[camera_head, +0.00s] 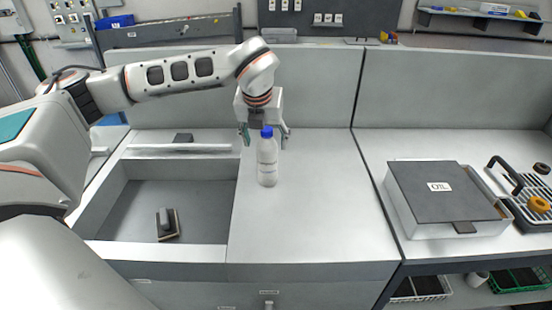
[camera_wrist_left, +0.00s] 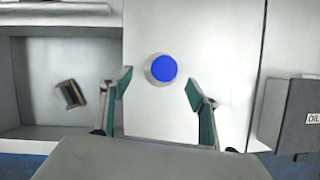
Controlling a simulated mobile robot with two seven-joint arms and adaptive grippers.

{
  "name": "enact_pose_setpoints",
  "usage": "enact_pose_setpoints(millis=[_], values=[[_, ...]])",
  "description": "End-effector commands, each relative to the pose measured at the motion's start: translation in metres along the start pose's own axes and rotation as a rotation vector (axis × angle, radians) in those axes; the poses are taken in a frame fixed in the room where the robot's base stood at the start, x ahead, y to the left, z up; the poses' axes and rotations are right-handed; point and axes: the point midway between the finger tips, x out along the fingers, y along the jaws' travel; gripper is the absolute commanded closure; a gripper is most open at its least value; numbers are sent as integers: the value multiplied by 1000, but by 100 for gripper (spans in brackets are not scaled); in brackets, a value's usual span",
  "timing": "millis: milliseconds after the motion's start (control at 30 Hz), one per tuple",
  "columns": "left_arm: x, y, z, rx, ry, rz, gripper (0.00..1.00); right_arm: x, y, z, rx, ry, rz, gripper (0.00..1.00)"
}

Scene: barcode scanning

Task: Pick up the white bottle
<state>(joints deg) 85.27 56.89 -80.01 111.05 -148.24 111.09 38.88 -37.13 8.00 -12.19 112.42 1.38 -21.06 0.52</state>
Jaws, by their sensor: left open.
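The white bottle (camera_head: 267,160) with a blue cap stands upright on the grey counter, just right of the sunken bay. In the left wrist view its blue cap (camera_wrist_left: 163,68) shows from above, a little beyond the fingertips and between their lines. My left gripper (camera_head: 265,138) is open and points down above and behind the bottle. Its two green-padded fingers also show spread in the left wrist view (camera_wrist_left: 158,85), with nothing between them touching the pads. My right gripper is in neither view.
A sunken bay (camera_head: 195,200) holding a small dark block (camera_head: 167,224) lies left of the bottle. A grey box labelled OIL (camera_head: 440,190) stands on the right counter, beside a black rack (camera_head: 525,195). A back panel (camera_head: 310,85) rises behind. Counter right of the bottle is clear.

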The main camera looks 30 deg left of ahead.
Motion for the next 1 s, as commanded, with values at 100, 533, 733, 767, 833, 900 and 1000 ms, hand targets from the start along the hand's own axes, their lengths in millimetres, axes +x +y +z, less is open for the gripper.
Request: enact_pose_setpoints(millis=[100, 533, 733, 767, 833, 900, 1000], values=[[12, 1, 0, -2, 2, 4, 40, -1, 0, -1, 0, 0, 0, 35], [63, 0, -5, 0, 4, 2, 40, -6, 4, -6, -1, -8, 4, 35], [76, 0, -4, 1, 1, 0, 40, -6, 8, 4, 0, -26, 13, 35], [77, 0, -4, 1, 1, -1, 40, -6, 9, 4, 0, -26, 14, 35], [77, 0, -4, 1, 1, -1, 40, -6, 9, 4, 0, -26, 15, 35], [76, 0, -4, 1, 1, -1, 40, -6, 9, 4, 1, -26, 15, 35], [76, 0, -4, 1, 1, -1, 60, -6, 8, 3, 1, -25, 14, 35]])
